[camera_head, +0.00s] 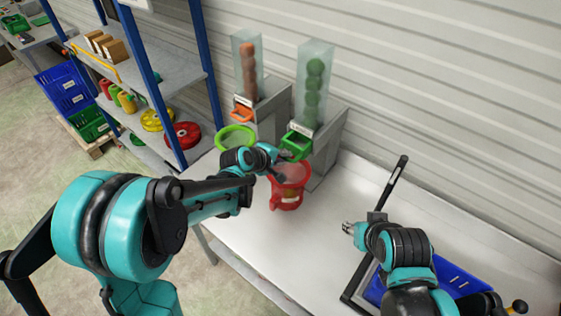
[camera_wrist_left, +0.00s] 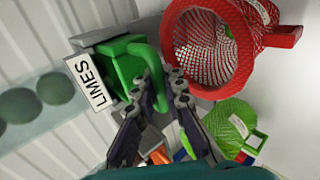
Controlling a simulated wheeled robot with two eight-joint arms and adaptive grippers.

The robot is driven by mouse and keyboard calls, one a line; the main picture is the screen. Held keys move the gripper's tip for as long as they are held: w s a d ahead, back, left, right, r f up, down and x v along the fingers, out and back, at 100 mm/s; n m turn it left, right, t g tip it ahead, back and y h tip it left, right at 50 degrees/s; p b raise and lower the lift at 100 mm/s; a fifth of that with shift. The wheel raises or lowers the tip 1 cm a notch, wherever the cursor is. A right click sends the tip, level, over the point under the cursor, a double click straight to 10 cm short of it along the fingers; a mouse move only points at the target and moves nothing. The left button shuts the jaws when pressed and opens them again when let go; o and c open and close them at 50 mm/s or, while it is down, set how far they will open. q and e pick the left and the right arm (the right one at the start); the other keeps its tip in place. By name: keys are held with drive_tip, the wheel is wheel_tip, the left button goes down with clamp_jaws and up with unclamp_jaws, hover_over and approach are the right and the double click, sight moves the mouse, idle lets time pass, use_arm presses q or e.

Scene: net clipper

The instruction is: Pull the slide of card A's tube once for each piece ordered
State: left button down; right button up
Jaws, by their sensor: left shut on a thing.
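A clear tube (camera_head: 314,85) of green limes stands on a grey dispenser at the back of the table. Its green slide (camera_head: 297,144) sticks out at the front and shows large in the left wrist view (camera_wrist_left: 128,66), beside a white "LIMES" label (camera_wrist_left: 91,83). My left gripper (camera_head: 277,160) is at this slide, its fingers (camera_wrist_left: 163,82) shut on the slide's handle. A second tube (camera_head: 248,65) holds orange-brown pieces above an orange slide (camera_head: 242,114). My right gripper (camera_head: 348,228) is over the table, away from the dispensers; its jaws are too small to read. No order card is readable.
A red-rimmed net holder (camera_head: 289,188) stands below the lime slide, and a green-rimmed one (camera_head: 236,137) below the orange slide. A blue tray (camera_head: 455,280) and a black upright bar (camera_head: 393,183) are at the right. Shelves (camera_head: 185,75) stand at the left.

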sight(292, 148)
use_arm(q)
drive_tip(key=shift+w+d+b, duration=0.15)
drive_tip(key=shift+w+d, duration=0.55)
drive_tip(key=shift+w, duration=0.3)
drive_tip(key=shift+w+d+b, duration=0.15)
drive_tip(key=shift+w+d, duration=0.55)
drive_tip(key=shift+w, duration=0.25)
drive_tip(key=c, duration=1.5)
unclamp_jaws()
drive_tip(key=shift+c, duration=0.2)
drive_tip(key=v, duration=0.8)
drive_tip(key=s+a+f+m+y+b, duration=0.2)
drive_tip(key=s+a+f+b, duration=0.3)
drive_tip(key=s, duration=0.3)
drive_tip(key=s+a+f+m+g+y+b, duration=0.1)
drive_tip(key=s+a+f+m+y+b, duration=0.1)
drive_tip(key=s+a+f+m+b, duration=0.3)
drive_tip(key=s+a+f+m+y+b, duration=0.2)
drive_tip(key=s+a+f+b, duration=0.4)
drive_tip(key=s, duration=0.6)
drive_tip(key=shift+s+f+m+b, duration=0.4)
drive_tip(key=shift+f+m+b, duration=0.15)
drive_tip(key=shift+m, duration=0.35)
